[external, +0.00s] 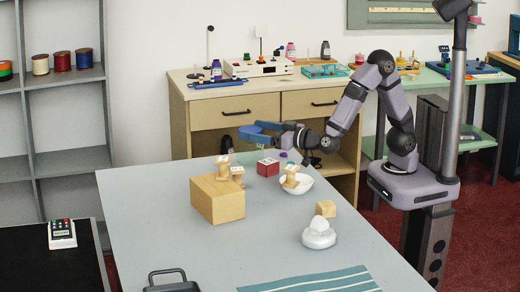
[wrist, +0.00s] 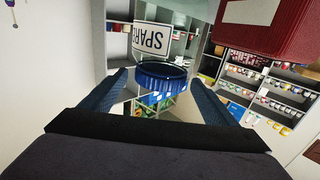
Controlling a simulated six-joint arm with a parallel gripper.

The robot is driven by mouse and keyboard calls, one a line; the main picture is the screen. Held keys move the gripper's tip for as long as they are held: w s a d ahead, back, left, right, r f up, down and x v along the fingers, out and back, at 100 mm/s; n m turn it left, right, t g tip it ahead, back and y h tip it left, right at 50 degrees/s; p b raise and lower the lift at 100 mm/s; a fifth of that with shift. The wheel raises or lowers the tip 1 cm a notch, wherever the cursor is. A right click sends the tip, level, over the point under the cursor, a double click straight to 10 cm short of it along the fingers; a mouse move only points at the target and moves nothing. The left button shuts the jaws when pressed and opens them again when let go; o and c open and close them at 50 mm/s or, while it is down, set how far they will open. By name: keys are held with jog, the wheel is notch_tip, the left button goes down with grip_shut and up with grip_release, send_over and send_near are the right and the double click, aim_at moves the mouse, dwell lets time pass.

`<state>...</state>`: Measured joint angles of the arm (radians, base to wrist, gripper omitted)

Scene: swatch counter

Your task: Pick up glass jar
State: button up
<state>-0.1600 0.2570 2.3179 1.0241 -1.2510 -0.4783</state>
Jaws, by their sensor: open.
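The glass jar (wrist: 160,73) shows in the wrist view as a clear body with a blue ridged lid and a white label with dark letters. It lies ahead of and between the two blue fingers of my gripper (wrist: 159,82), with a visible gap at each side. In the external view my gripper (external: 262,131) is open near the far edge of the grey table. A small purple-blue top (external: 283,155) beside the red cube may be the jar's lid; the rest there is mostly hidden by the arm and bowl.
The red cube (external: 268,167) stands close by and fills the upper right of the wrist view (wrist: 270,25). A white bowl (external: 296,187) holds a wooden figure.

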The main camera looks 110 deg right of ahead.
aim_at(240, 129)
jog(key=shift+p+x, duration=0.85)
jog(key=shift+x, duration=2.2)
jog(key=shift+f, duration=0.2)
jog(key=shift+r, duration=0.1)
jog(key=c, duration=1.8)
jog(key=shift+c, duration=0.2)
notch_tip(240, 129, up, 10)
